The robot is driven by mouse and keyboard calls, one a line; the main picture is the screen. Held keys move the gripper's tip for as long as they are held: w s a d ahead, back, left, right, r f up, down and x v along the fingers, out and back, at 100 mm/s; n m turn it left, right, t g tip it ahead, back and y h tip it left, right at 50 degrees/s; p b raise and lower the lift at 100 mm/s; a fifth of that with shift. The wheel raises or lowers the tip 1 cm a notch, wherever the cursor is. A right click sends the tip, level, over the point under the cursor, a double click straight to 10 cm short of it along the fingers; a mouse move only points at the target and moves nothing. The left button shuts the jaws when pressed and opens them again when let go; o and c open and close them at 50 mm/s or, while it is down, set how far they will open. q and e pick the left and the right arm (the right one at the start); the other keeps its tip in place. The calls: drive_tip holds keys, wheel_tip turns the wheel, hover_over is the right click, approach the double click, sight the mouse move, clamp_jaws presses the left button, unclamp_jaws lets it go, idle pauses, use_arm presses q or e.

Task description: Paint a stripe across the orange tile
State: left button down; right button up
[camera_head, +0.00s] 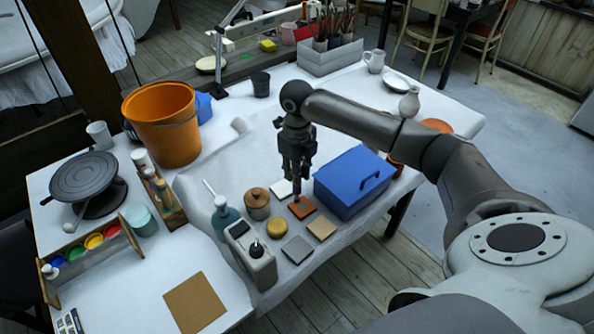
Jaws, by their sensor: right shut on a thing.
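The orange tile (305,211) lies on the white-covered table near the middle of the view, among other tiles. My right gripper (296,174) points straight down above it and is shut on a thin dark tool, which looks like a paintbrush (297,192). The tool's lower end is at the tile's upper-left part; I cannot tell whether it touches. No stripe can be made out on the tile. My left gripper is out of view.
A blue box (352,184) stands close right of the orange tile. White (279,188), grey (297,249) and tan (321,228) tiles surround it. A lidded jar (257,204) and yellow round piece (277,228) are left. Paint pots (94,241) sit in a rack far left.

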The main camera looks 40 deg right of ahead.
drive_tip(key=shift+s, duration=0.1)
idle(0.3)
drive_tip(key=shift+s+d, duration=0.1)
drive_tip(key=shift+s, duration=0.35)
drive_tip(key=shift+s+d+p, duration=0.1)
drive_tip(key=shift+s+p, duration=0.55)
drive_tip(key=shift+s, duration=1.2)
drive_tip(key=shift+r, duration=0.1)
wheel_tip(320, 180, up, 4)
drive_tip(key=p, duration=0.2)
drive_tip(key=shift+r+p, duration=0.15)
drive_tip(key=shift+p, duration=0.2)
